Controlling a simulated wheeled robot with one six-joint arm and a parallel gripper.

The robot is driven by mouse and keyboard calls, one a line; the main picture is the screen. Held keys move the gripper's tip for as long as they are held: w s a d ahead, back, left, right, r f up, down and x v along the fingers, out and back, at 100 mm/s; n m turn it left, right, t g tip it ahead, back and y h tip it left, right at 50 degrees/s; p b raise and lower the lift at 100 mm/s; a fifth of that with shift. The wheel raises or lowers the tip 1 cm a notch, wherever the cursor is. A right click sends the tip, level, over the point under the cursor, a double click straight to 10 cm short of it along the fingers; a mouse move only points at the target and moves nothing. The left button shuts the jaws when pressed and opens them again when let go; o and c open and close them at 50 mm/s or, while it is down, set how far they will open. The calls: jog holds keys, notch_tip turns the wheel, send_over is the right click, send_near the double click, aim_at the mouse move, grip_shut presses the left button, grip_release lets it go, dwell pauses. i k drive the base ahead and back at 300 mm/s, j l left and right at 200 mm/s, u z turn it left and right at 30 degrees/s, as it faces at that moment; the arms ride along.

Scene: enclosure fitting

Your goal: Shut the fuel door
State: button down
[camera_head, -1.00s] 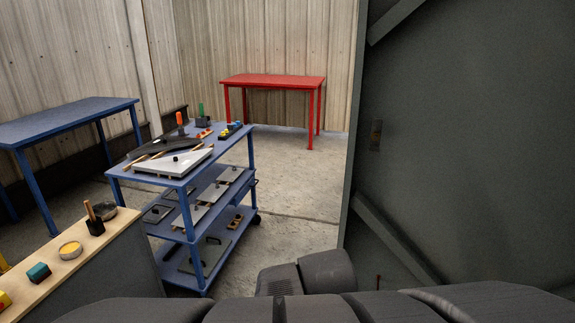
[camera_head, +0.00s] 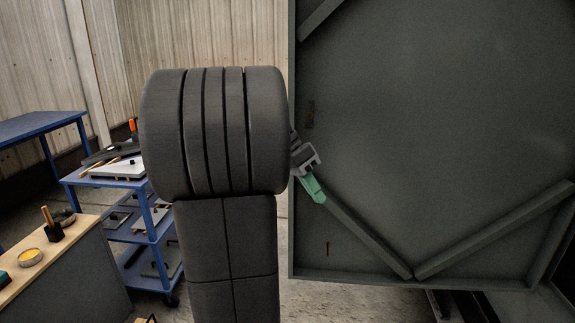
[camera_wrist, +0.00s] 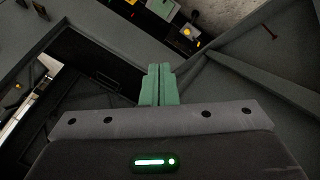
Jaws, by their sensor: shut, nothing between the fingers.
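The fuel door appears to be the large dark grey panel (camera_head: 440,130) on the right of the head view. It stands open, showing a face with diagonal braces. My gripper (camera_head: 313,190), with green fingers, is shut and empty in front of the door's left edge, beside the lower left brace. In the wrist view my gripper (camera_wrist: 159,84) shows its fingers together, with the braced door (camera_wrist: 285,60) to the right. I cannot tell whether the fingers touch the door. My dark arm hides part of the middle of the head view.
A blue cart (camera_head: 75,180) with tools and plates stands left of my arm. A wooden-topped bench (camera_head: 82,240) is at the lower left, and a blue table (camera_head: 30,127) stands behind. A dark opening (camera_wrist: 85,80) with grey framing shows left in the wrist view.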

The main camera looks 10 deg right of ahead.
aim_at(442, 135)
jog(key=i+j, duration=0.3)
jog(key=i, duration=0.2)
jog(key=i+j, duration=0.25)
jog(key=i, duration=0.25)
jog(key=i+j, duration=0.3)
jog(key=i, duration=0.2)
jog(key=i+j+z, duration=0.1)
jog(key=z, duration=0.3)
jog(key=i+j+z, duration=0.15)
jog(key=z, duration=0.3)
jog(key=i+j+z, duration=0.15)
jog(key=z, duration=0.25)
